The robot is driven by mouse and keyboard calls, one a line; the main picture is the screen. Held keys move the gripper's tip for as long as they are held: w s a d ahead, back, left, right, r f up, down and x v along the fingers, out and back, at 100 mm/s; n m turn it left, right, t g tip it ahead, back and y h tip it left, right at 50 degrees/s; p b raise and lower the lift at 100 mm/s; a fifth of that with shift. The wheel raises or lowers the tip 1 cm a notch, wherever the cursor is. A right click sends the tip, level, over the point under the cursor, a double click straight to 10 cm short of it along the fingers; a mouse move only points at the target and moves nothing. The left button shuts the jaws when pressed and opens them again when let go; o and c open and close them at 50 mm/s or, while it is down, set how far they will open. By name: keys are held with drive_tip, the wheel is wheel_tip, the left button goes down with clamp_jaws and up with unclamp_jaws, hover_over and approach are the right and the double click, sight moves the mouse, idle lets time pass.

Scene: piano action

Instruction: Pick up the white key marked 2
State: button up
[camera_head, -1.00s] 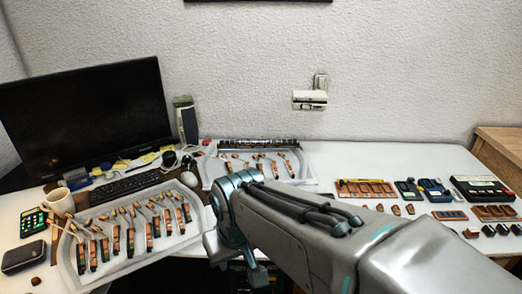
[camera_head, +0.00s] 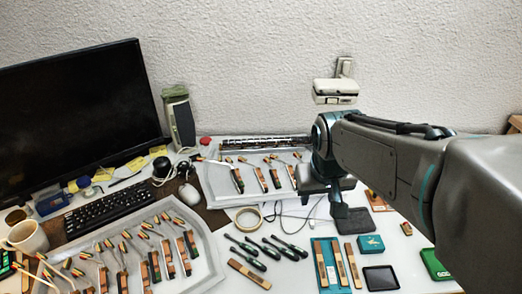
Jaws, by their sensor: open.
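I cannot make out a white key marked 2; no marking is legible at this size. Long, narrow wooden pieces (camera_head: 353,265) lie on the table at the front centre right, some on a teal mat (camera_head: 330,283). Another wooden strip (camera_head: 249,273) lies to their left. My gripper (camera_head: 338,207) hangs at the end of my arm, over the table to the right of the rear tray. It is open, with nothing seen in it. My wrist hides part of it and the tray's right end.
A rear tray (camera_head: 213,190) and a front-left tray (camera_head: 212,258) hold several piano action parts. Several dark-handled screwdrivers (camera_head: 272,252), a tape roll (camera_head: 248,219), a teal box (camera_head: 370,243) and a black tray (camera_head: 381,278) lie near the front. A monitor (camera_head: 75,110) stands left.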

drive_tip(key=w+a+f+n+b, duration=0.1)
drive_tip(key=w+a+f+b, duration=0.15)
drive_tip(key=w, duration=0.95)
drive_tip(key=n+t+y+b, duration=0.1)
drive_tip(key=y+b, duration=0.1)
approach(259, 174)
drive_tip(key=shift+w+a+f+n, duration=0.15)
drive_tip(key=shift+f, duration=0.25)
drive_tip(key=shift+w+a+f+n, duration=0.15)
drive_tip(key=shift+w+f, duration=0.05)
drive_tip(key=shift+f, duration=0.15)
drive_tip(key=shift+x, duration=3.05)
drive_tip(key=shift+w+d, duration=0.1)
drive_tip(key=shift+d, duration=0.05)
drive_tip(key=shift+f, duration=0.1)
clamp_jaws()
